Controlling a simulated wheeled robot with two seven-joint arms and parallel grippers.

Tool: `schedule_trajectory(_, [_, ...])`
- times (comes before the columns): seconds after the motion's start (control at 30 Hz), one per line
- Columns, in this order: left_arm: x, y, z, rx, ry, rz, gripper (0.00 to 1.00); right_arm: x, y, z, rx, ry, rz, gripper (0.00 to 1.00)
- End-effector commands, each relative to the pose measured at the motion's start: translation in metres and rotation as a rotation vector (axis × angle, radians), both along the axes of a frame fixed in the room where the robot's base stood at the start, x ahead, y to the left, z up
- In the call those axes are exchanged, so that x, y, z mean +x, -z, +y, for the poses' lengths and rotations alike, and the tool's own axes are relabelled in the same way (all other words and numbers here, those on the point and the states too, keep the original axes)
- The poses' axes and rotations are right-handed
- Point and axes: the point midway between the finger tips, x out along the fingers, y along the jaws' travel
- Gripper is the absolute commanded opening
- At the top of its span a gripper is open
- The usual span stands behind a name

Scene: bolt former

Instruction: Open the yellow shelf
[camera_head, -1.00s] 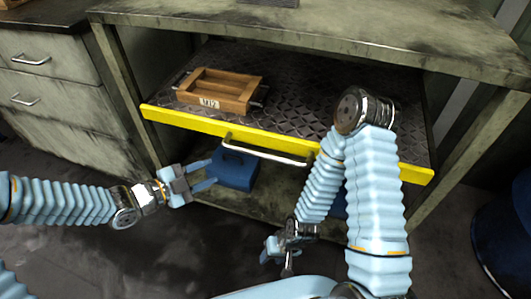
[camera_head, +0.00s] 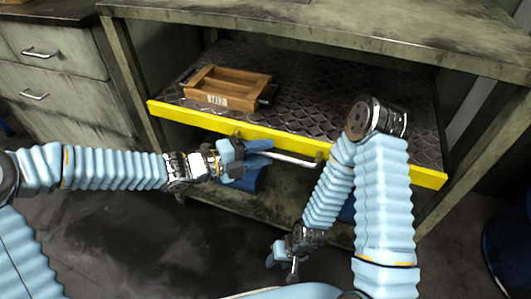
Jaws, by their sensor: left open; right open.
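The yellow shelf (camera_head: 185,117) is a dark diamond-plate board with a yellow front edge, set in a worn workbench. It sits roughly level with the bench front. Its metal bar handle (camera_head: 297,160) runs along the middle of the yellow edge, partly hidden by my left gripper. My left gripper (camera_head: 262,158) is open, with its blue fingers at the left part of the handle; I cannot tell whether they touch it. My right gripper (camera_head: 284,264) is open and low, below the shelf and pointing down. My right arm covers the right part of the yellow edge.
A wooden box (camera_head: 228,88) with a label stands on the shelf's left half. A blue container (camera_head: 250,180) sits below the shelf behind my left gripper. A drawer cabinet (camera_head: 55,75) stands at the left and a dark blue barrel (camera_head: 508,235) at the right.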

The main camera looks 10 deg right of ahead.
Motion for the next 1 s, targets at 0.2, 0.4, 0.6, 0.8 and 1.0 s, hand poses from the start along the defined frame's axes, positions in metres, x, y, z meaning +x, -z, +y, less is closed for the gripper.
schedule_trajectory(0.2, [0.0018, 0.0016, -0.0116, 0.000, 0.000, 0.001, 0.41, 0.0001, 0.0011, -0.0006, -0.001, 0.001, 0.000, 0.43])
schedule_trajectory(0.4, [0.0019, 0.0015, -0.0115, 0.000, 0.000, 0.001, 0.41, 0.0002, 0.0010, -0.0005, -0.001, 0.001, 0.000, 0.43])
schedule_trajectory(0.6, [0.0019, 0.0015, -0.0113, 0.000, 0.000, 0.001, 0.11, 0.0002, 0.0011, -0.0005, -0.001, 0.001, 0.000, 0.43])
schedule_trajectory(0.8, [0.0018, 0.0017, -0.0111, 0.000, 0.000, 0.001, 0.00, 0.0002, 0.0011, -0.0005, -0.001, 0.001, 0.000, 0.43])
schedule_trajectory(1.0, [0.0020, 0.0019, -0.0112, 0.001, 0.000, 0.001, 0.00, 0.0002, 0.0012, -0.0005, -0.001, 0.001, 0.000, 0.43])
